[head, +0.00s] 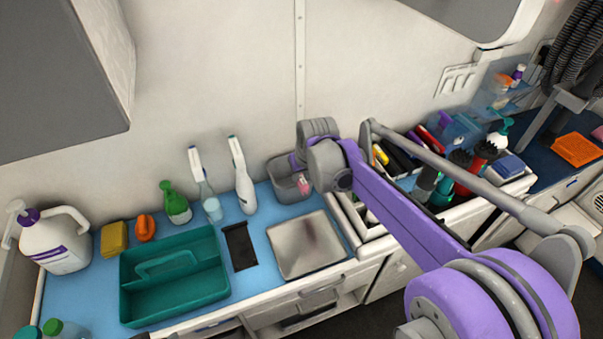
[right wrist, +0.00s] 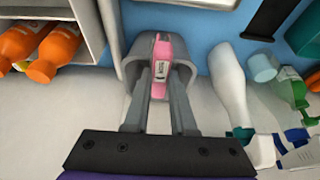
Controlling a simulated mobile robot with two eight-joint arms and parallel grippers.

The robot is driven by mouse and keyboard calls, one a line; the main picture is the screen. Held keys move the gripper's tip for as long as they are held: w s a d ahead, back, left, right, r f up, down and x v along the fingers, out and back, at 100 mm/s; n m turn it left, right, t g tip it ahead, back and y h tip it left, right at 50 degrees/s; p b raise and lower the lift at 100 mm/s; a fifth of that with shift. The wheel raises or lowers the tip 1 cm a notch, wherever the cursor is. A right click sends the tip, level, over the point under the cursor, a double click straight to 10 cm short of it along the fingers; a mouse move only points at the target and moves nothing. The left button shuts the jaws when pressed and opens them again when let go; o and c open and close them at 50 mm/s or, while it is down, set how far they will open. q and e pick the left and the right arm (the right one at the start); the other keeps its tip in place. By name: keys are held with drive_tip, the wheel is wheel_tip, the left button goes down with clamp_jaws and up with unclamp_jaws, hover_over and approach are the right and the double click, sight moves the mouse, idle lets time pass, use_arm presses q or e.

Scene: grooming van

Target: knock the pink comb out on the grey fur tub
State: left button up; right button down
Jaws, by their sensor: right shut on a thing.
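The grey fur tub (head: 278,185) stands on the blue counter against the back wall; it also shows in the right wrist view (right wrist: 129,68), behind the fingers. The pink comb (head: 304,185) is at the tub's right side in the head view, partly hidden by my arm. In the right wrist view the pink comb (right wrist: 162,58), with a white label, sits between my fingertips, over or within the tub's opening. My right gripper (right wrist: 161,80) is shut on it. I cannot tell whether the comb touches the tub.
A white bottle (head: 243,188) and a spray bottle (head: 199,175) stand left of the tub. A metal tray (head: 304,245), black mat (head: 240,246) and teal caddy (head: 172,308) lie in front. A bin of brushes and bottles (head: 440,180) is to the right.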

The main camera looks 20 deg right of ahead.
sight(301, 177)
use_arm(q)
drive_tip(key=shift+s+f+b, duration=0.15)
drive_tip(key=shift+f+b, duration=0.15)
drive_tip(key=shift+f, duration=0.05)
use_arm(e)
drive_tip(key=shift+f, duration=0.55)
idle(0.8)
use_arm(q)
drive_tip(key=shift+r, duration=0.15)
use_arm(e)
drive_tip(key=shift+r, duration=0.1)
use_arm(q)
drive_tip(key=shift+w+r+p, duration=0.3)
drive_tip(key=shift+r+p, duration=0.35)
use_arm(e)
drive_tip(key=shift+r, duration=0.9)
use_arm(q)
drive_tip(key=shift+s+f+b, duration=0.2)
drive_tip(key=shift+f+b, duration=0.3)
drive_tip(key=shift+f, duration=0.1)
use_arm(e)
drive_tip(key=shift+f, duration=0.9)
drive_tip(key=shift+r+p, duration=1.7)
drive_tip(key=shift+r, duration=1.2)
use_arm(q)
drive_tip(key=r, duration=0.1)
drive_tip(key=w+r, duration=0.1)
drive_tip(key=r, duration=0.2)
drive_tip(key=shift+w+r, duration=0.2)
drive_tip(key=shift+w, duration=0.1)
